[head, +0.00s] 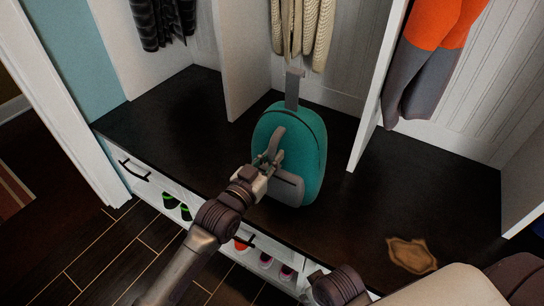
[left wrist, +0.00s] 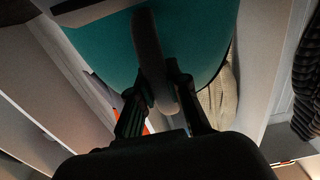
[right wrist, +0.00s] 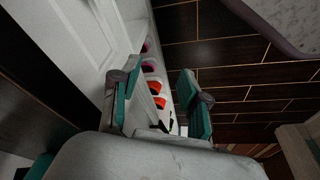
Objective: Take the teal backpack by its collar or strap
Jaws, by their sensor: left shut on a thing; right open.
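The teal backpack (head: 312,140) stands upright on the dark bench in the middle of the head view. It has a grey front pocket, a grey strap (head: 275,143) on its front and a grey loop at its top. My left gripper (head: 268,162) is at the front of the backpack, shut on the grey strap. In the left wrist view the strap (left wrist: 150,60) runs down between the two fingers, with the teal body (left wrist: 200,35) behind it. My right gripper (right wrist: 160,95) is open and empty, pointing at the floor and the shoe cubby in the right wrist view.
The dark bench (head: 190,110) has white dividers (head: 240,60) on both sides of the backpack. A brown stain or flat patch (head: 411,254) lies at right. Clothes hang above, including an orange and grey garment (head: 440,30). Shoes (right wrist: 155,87) sit in cubbies below the bench.

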